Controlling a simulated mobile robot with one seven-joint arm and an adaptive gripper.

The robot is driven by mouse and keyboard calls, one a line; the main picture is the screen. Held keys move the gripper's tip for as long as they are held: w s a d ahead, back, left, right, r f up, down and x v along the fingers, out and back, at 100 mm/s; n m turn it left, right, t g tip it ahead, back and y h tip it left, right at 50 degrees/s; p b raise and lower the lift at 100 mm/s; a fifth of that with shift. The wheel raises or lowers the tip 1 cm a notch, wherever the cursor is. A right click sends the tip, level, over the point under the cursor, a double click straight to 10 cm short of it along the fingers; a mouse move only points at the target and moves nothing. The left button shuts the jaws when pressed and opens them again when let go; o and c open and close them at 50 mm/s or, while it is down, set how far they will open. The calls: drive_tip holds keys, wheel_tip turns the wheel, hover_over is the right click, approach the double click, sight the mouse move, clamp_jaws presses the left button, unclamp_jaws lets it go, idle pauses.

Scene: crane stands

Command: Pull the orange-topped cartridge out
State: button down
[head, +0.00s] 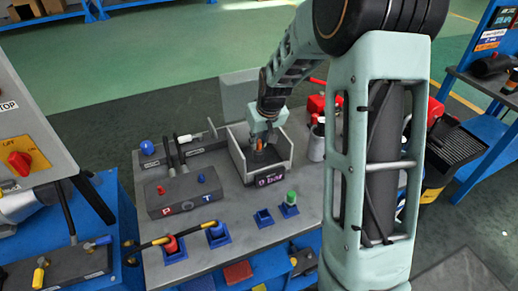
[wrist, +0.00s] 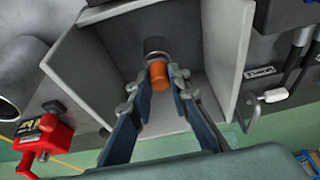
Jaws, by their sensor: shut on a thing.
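The orange-topped cartridge (wrist: 159,76) stands inside a grey open-topped box in the wrist view. Its orange top is between my gripper's fingertips, and a dark round part shows behind it. In the head view a small bit of its orange top (head: 260,144) shows inside the box. My gripper (wrist: 159,82) is shut on the cartridge's orange top. In the head view my gripper (head: 261,136) reaches down into the box from above. The cartridge's lower end is hidden, so I cannot tell how deep it sits.
The grey box (head: 239,160) has walls close around my gripper and a display (head: 269,183) on its front. A grey block (head: 184,191) with hoses stands left. Blue sockets (head: 264,218) line the bench front. A red device (wrist: 45,138) and a grey cylinder (wrist: 18,82) stand beside the box.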

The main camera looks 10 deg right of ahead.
drive_tip(key=shift+r, duration=0.2)
drive_tip(key=shift+r+p, duration=2.2)
drive_tip(key=shift+r, duration=1.15)
drive_tip(key=shift+f, duration=0.1)
